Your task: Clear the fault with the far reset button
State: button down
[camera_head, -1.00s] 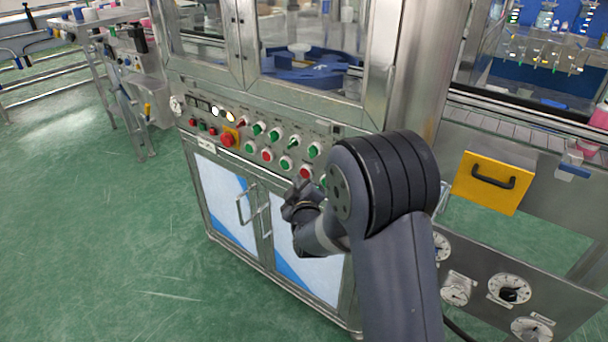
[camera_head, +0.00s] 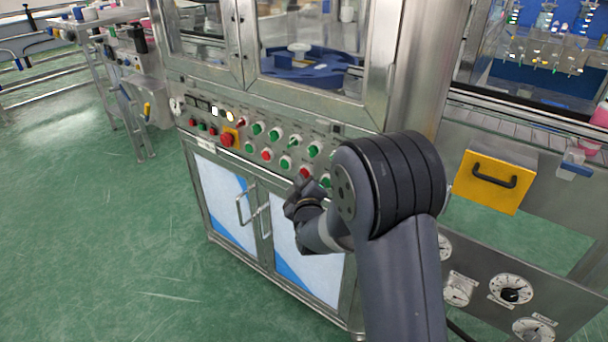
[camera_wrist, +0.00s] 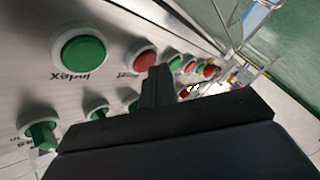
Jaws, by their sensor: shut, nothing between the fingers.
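My gripper (camera_head: 298,186) is shut and empty in front of the machine's control panel, low and to the right in the head view. In the wrist view its dark fingertips (camera_wrist: 157,72) overlap the edge of a red button (camera_wrist: 142,59); I cannot tell whether they touch it. That button's label is upside down and too blurred to read. A large green button (camera_wrist: 82,48) beside it is labelled Index. In the head view, one red button (camera_head: 305,172) is just above my gripper and another red button (camera_head: 267,155) is farther left. I cannot read which is the far reset.
The panel also has several green buttons (camera_head: 258,128), a red emergency stop on yellow (camera_head: 227,139) and lamps (camera_head: 214,111). Cabinet door handles (camera_head: 250,207) stick out below. A yellow drawer (camera_head: 492,182) is to the right. Green floor is clear at left.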

jog(key=shift+w+d, duration=0.25)
jog(key=shift+w, duration=0.05)
dwell(0.5)
jog(key=shift+s+a+b, duration=0.1)
jog(key=shift+b, duration=0.2)
jog(key=shift+s+a, duration=0.4)
jog(key=shift+s, duration=0.15)
jog(key=s+a, duration=0.1)
jog(key=s, duration=0.1)
jog(key=s+a+b, duration=0.1)
jog(key=s+a, duration=0.1)
dwell(0.5)
jog(key=shift+w, duration=0.15)
jog(key=p, duration=0.1)
jog(key=w+d+p, duration=0.1)
jog(key=shift+w+r+p, duration=0.1)
jog(key=shift+r+p, duration=0.15)
jog(key=shift+p, duration=0.05)
